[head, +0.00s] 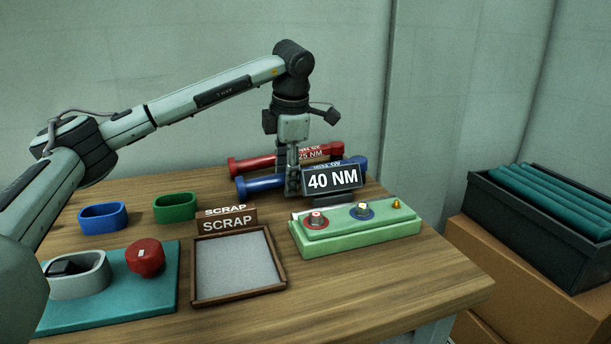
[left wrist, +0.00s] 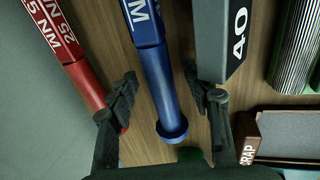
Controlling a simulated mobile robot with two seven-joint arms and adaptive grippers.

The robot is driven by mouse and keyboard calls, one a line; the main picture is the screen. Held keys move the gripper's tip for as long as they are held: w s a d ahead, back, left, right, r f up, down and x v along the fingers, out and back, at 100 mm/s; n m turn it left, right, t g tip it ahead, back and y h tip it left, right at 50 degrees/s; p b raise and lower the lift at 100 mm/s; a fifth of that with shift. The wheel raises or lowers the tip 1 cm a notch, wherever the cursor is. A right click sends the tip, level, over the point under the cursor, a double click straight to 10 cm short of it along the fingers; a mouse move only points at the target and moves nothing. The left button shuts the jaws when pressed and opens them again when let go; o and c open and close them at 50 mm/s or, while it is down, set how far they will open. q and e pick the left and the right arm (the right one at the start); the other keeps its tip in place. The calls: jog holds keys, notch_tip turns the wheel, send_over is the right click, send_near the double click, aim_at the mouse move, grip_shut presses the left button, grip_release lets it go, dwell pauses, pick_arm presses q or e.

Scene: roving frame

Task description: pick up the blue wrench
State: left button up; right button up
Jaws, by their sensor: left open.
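The blue wrench (head: 262,184) lies at the back of the table, partly hidden by my left gripper and the 40 NM sign (head: 333,179). My left gripper (head: 292,190) points down over it, open. In the left wrist view, the blue wrench (left wrist: 157,80) runs between the two open fingers (left wrist: 166,95), with a gap on either side. Its flanged end is near the bottom of that view. The red wrench (head: 255,164) lies behind the blue one; in the left wrist view the red wrench (left wrist: 78,72) passes close to the left finger. My right gripper is out of view.
The 40 NM sign (left wrist: 218,45) stands close to the right finger. In front are a green block with knobs (head: 360,237), a scrap tray (head: 193,290), and blue (head: 103,229) and green (head: 175,215) holders. A teal mat (head: 150,308) is front left; a dark crate (head: 500,212) is right.

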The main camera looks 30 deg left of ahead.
pick_arm(q)
grip_shut()
dwell(0.3)
dwell(0.3)
